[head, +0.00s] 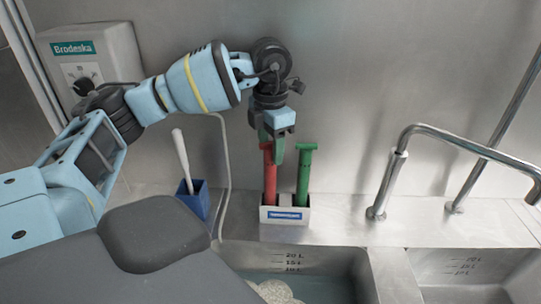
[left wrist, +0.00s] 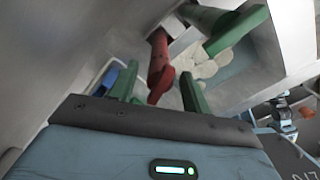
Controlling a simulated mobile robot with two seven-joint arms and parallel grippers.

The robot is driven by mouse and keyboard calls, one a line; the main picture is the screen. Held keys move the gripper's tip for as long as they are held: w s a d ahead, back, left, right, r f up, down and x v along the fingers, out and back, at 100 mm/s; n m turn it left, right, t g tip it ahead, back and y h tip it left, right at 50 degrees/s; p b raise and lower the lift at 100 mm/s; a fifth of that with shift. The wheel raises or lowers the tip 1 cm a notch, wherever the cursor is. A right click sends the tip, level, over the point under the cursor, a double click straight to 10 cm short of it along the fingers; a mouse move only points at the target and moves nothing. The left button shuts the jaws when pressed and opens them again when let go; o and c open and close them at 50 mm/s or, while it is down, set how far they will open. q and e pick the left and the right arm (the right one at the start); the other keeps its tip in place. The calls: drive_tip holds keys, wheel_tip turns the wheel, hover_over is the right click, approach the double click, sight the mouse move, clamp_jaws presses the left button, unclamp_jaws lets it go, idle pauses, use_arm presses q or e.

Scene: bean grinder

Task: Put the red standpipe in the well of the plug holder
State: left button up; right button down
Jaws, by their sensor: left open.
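The red standpipe (head: 270,180) stands upright in the left part of the white plug holder (head: 284,216), which has a blue label. A green standpipe (head: 305,175) stands upright in its right part. My left gripper (head: 271,148) is open and points down at the top of the red standpipe. In the left wrist view, the red standpipe (left wrist: 159,62) shows between the two green fingers of the left gripper (left wrist: 158,90), with gaps at the sides. The green standpipe (left wrist: 235,33) lies just beyond the right finger. My right gripper is in neither view.
A blue holder (head: 193,199) with a white-handled brush (head: 181,158) stands left of the plug holder. A steel tap (head: 390,175) rises to the right. A basin (head: 325,288) with water and pale dishes lies in front. A Brodeska box (head: 95,62) hangs behind my left arm.

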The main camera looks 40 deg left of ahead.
use_arm(q)
wheel_tip(320, 180, up, 9)
drive_tip(key=shift+r+p, duration=0.1)
drive_tip(key=shift+p, duration=0.25)
idle(0.3)
